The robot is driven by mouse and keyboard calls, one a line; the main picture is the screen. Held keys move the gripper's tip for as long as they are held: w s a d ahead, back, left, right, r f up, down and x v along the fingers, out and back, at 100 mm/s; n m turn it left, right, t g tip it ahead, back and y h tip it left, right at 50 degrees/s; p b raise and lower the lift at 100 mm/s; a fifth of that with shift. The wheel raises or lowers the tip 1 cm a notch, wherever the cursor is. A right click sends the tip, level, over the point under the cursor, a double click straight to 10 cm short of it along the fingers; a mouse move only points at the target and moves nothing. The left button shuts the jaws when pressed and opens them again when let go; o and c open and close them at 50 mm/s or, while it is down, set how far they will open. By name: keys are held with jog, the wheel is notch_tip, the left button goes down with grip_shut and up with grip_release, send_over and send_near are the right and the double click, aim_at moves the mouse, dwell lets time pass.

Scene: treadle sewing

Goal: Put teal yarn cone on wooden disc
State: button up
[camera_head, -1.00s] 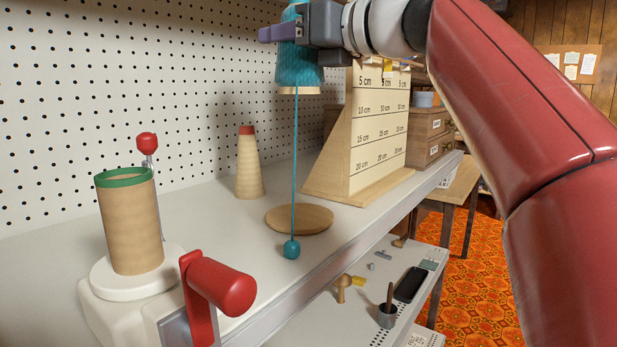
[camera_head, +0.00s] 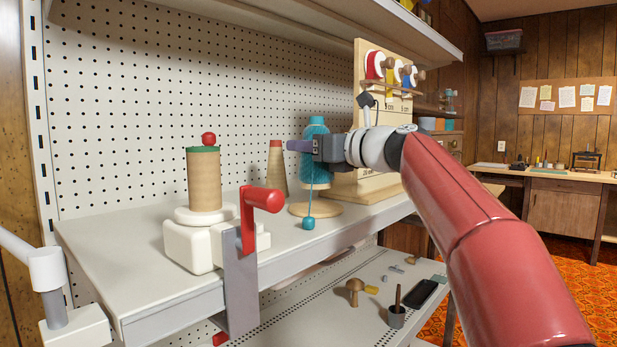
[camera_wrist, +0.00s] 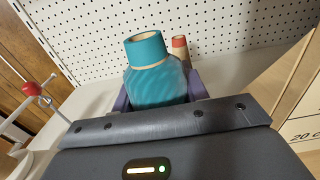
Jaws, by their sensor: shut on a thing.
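My gripper (camera_head: 303,146) is shut on the teal yarn cone (camera_head: 315,173), which stands upright between the fingers. The cone also shows in the wrist view (camera_wrist: 157,85), with a finger at each side. A wooden disc (camera_head: 332,210) lies on the shelf below the cone. The cone's pale base appears a little above the disc, with a narrow gap between them. A teal thread hangs from the cone to a teal ball (camera_head: 308,223) in front of the disc.
A tan cone with a red tip (camera_head: 275,170) stands left of the held cone. A winder with a green-rimmed tube (camera_head: 204,180) and red crank handle (camera_head: 262,199) is further left. A wooden measuring board (camera_head: 372,188) stands close on the right. Pegboard (camera_head: 120,120) is behind.

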aim_at(310, 163)
jog(key=shift+f+b, duration=2)
jog(key=shift+b, duration=0.2)
jog(key=shift+r, duration=0.15)
jog(key=o, duration=1)
jog(key=shift+r, duration=0.1)
jog(key=v, duration=1.2)
jog(key=shift+b, duration=0.45)
jog(key=shift+s, duration=0.1)
